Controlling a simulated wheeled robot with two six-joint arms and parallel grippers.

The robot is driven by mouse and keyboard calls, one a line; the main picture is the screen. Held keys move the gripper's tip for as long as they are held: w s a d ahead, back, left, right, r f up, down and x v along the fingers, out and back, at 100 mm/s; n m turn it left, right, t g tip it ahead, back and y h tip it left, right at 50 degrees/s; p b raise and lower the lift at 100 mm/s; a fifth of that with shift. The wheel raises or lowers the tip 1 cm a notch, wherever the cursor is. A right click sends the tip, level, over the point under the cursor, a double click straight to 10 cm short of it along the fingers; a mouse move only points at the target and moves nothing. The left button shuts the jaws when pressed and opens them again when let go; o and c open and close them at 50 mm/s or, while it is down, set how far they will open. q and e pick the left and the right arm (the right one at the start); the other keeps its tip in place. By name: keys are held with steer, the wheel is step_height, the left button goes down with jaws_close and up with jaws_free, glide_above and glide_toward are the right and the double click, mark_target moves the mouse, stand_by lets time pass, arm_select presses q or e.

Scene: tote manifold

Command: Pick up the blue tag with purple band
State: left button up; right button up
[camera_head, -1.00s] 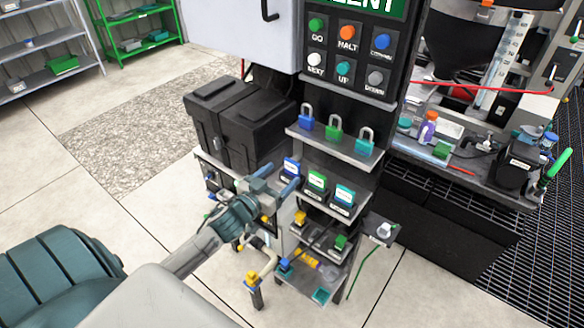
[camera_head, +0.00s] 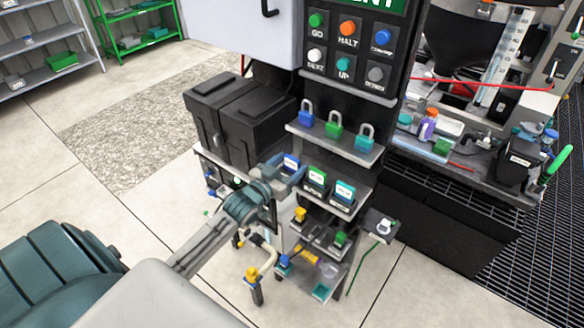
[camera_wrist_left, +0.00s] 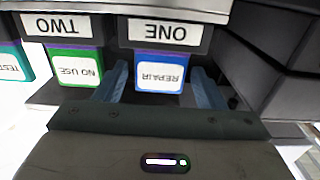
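The blue tag (camera_wrist_left: 160,86), with a white label reading REPAIR and a purple band along one edge, stands in the holder marked ONE. In the head view the blue tag (camera_head: 292,161) is the leftmost of three tags on the middle shelf, partly hidden by my gripper. My left gripper (camera_wrist_left: 160,90) is open, with one finger on each side of the tag; a gap shows beside each finger. In the head view my left gripper (camera_head: 282,172) reaches the shelf's left end. My right gripper is in neither view.
A green tag (camera_wrist_left: 79,68) reading NO USE stands beside the blue one, close to one finger. A teal tag (camera_head: 345,191) stands beyond it. Padlocks sit on the shelf above (camera_head: 350,149). A black case (camera_head: 250,120) stands close on the left.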

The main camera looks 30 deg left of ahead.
arm_select(q)
steer(key=c, duration=0.8)
